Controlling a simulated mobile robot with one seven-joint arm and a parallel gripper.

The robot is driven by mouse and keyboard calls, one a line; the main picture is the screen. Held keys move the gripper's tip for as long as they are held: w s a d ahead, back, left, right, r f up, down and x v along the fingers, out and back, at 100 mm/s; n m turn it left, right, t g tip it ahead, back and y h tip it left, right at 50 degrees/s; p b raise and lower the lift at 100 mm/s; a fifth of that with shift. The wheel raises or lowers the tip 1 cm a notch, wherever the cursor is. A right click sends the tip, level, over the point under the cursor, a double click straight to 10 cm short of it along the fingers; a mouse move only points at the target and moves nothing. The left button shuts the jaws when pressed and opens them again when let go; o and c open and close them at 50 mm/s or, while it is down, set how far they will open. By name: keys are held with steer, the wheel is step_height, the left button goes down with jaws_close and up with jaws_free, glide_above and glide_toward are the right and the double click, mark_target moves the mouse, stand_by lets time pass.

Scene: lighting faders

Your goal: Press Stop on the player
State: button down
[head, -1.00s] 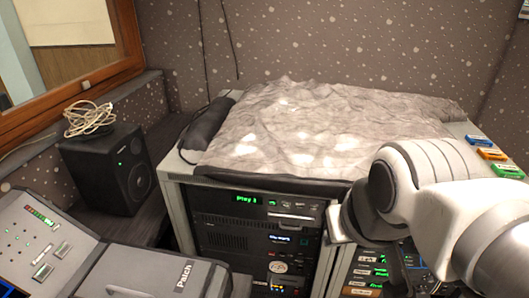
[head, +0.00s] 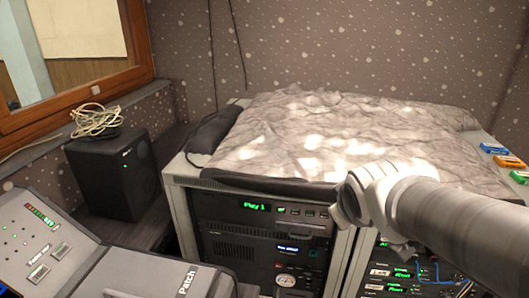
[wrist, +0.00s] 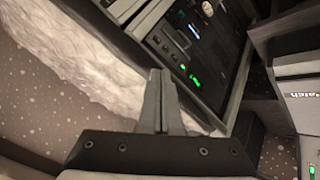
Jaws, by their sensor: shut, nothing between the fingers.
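The player (head: 262,212) is a black unit at the top of the rack, with a green display reading "Play 1" and a row of small buttons (head: 300,212) to the right of it. I cannot read the button labels, so I cannot tell which is Stop. The player also shows in the wrist view (wrist: 172,48), turned on its side, with its green display lit. My gripper (wrist: 159,72) is shut and empty, its fingertips apart from the panel as far as I can tell. In the head view my gripper (head: 343,210) is just right of the player, its fingertips hard to make out.
A crumpled grey cloth (head: 330,135) covers the rack top. More rack units (head: 285,280) sit below the player. A second rack (head: 390,282) stands to the right, partly behind my arm. A speaker (head: 110,173) and a console (head: 150,275) are at the left.

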steer(key=w+a+f+n+t+y+b, duration=0.1)
steer(key=w+a+f+n+y+b, duration=0.1)
steer(key=f, duration=0.5)
steer(key=w+a+f+n+t+y+b, duration=0.1)
steer(key=w+a+f+n+y+b, duration=0.1)
steer(key=w+f+n+b, duration=0.3)
steer(key=w+a+f+n+t+y+b, duration=0.1)
steer(key=w+a+f+n+y+b, duration=0.1)
steer(key=w+f+n, duration=0.4)
step_height(320, 180, down, 5)
steer(key=shift+f+n+y+b, duration=0.15)
steer(key=shift+n+y+b, duration=0.55)
steer(key=shift+b, duration=0.5)
steer(key=p, duration=0.2)
glide_toward(288, 215)
steer(key=a+f, duration=0.2)
steer(key=shift+w+d, duration=0.15)
steer(key=shift+w, duration=1.05)
steer(key=shift+w, duration=0.15)
steer(key=shift+w+d, duration=0.1)
steer(key=shift+w, duration=0.2)
